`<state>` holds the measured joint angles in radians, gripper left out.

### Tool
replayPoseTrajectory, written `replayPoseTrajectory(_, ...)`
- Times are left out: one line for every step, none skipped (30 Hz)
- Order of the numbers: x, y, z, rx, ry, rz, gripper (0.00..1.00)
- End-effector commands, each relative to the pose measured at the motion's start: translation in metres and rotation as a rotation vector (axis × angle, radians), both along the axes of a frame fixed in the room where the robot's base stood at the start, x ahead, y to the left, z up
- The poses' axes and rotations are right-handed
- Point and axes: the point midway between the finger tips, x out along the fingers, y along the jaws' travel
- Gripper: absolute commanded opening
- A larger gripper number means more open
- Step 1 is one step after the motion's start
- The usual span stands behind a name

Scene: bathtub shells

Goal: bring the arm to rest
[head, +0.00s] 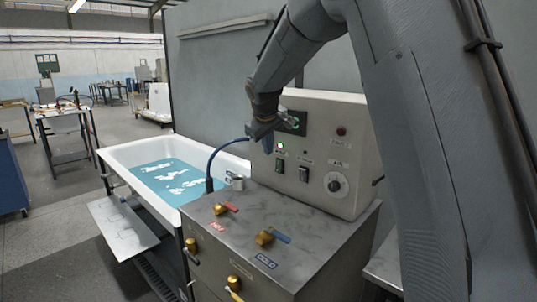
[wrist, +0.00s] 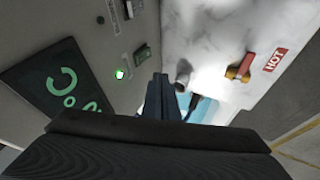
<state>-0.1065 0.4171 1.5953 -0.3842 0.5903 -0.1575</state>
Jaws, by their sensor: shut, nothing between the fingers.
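My gripper (head: 268,143) is shut and empty at the end of my grey arm. In the head view it hangs in front of the left part of the white control panel (head: 345,125), below the dark display. In the wrist view my shut fingers (wrist: 162,100) point toward the bathtub side. The display with green characters (wrist: 62,88) lies at the left of that view, and a lit green light (wrist: 120,74) is close to the fingers. I cannot tell whether the fingers touch the panel.
The white bathtub (head: 125,153) holds blue water with white foam patches. A metal counter (head: 225,235) carries a red-handled valve (head: 224,208) marked HOT and a blue-handled valve (head: 271,237) marked COLD. A blue hose (head: 213,158) stands by the tub. Open floor lies at the left.

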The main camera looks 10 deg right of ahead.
Motion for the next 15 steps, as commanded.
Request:
replayPoseTrajectory(0.000, 0.000, 0.000, 0.000, 0.000, 0.000, 0.00)
replayPoseTrajectory(-0.001, 0.000, 0.000, 0.000, 0.000, 0.000, 0.00)
replayPoseTrajectory(-0.001, 0.000, 0.000, 0.000, 0.001, 0.000, 0.00)
replayPoseTrajectory(0.000, 0.000, 0.000, 0.000, 0.001, 0.000, 0.00)
replayPoseTrajectory(0.000, 0.000, 0.000, 0.000, 0.001, 0.000, 0.00)
replayPoseTrajectory(0.000, 0.000, 0.000, 0.000, 0.001, 0.000, 0.00)
replayPoseTrajectory(0.000, 0.000, 0.000, 0.000, 0.001, 0.000, 0.00)
replayPoseTrajectory(0.000, 0.000, 0.000, 0.000, 0.001, 0.000, 0.00)
replayPoseTrajectory(-0.001, 0.000, 0.000, 0.001, 0.001, -0.001, 0.00)
replayPoseTrajectory(-0.002, 0.000, -0.001, 0.001, 0.003, -0.002, 0.00)
replayPoseTrajectory(-0.005, -0.001, -0.003, 0.005, 0.007, -0.005, 0.00)
replayPoseTrajectory(-0.011, -0.002, -0.007, 0.012, 0.017, -0.011, 0.00)
replayPoseTrajectory(-0.018, -0.003, -0.012, 0.019, 0.026, -0.019, 0.00)
replayPoseTrajectory(-0.028, -0.005, -0.018, 0.029, 0.039, -0.029, 0.00)
replayPoseTrajectory(-0.043, -0.007, -0.028, 0.045, 0.061, -0.045, 0.00)
